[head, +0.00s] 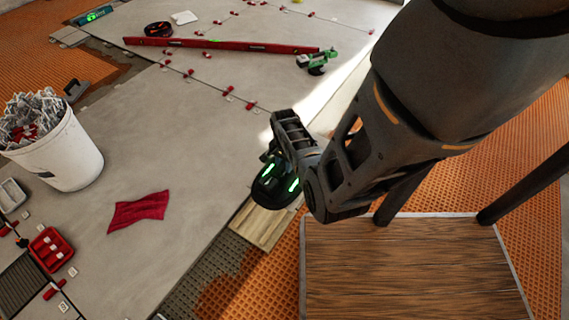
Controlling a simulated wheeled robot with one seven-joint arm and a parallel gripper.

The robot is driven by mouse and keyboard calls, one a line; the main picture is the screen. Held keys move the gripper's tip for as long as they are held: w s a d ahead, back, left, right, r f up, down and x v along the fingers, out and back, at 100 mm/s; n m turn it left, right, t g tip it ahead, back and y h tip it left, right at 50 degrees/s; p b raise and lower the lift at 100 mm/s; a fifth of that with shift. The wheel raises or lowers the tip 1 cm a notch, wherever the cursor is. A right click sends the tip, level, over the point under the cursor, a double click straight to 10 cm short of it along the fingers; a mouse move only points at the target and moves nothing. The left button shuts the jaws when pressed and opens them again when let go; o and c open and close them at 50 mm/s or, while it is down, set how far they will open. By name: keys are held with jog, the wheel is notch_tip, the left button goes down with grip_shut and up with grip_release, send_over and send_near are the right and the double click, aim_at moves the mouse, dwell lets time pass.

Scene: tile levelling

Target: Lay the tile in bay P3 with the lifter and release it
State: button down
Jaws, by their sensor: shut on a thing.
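My gripper (276,150) is shut on the lifter (277,183), a black tool with two green lit strips. The lifter is over a pale wood-look tile (262,226) and hides part of it. The tile lies along the edge of the grey floor, above a strip of combed grey mortar (222,262). I cannot tell whether the tile rests fully on the mortar or hangs just above it. No label for bay P3 is readable.
A brown wood-topped stand (410,270) is right of the gripper. Orange membrane (260,300) runs beside the mortar.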

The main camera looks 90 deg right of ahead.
jog(key=shift+d+r+p, duration=0.15)
jog(key=shift+r+p, duration=1.35)
jog(key=shift+r, duration=0.3)
jog(key=shift+f, duration=0.15)
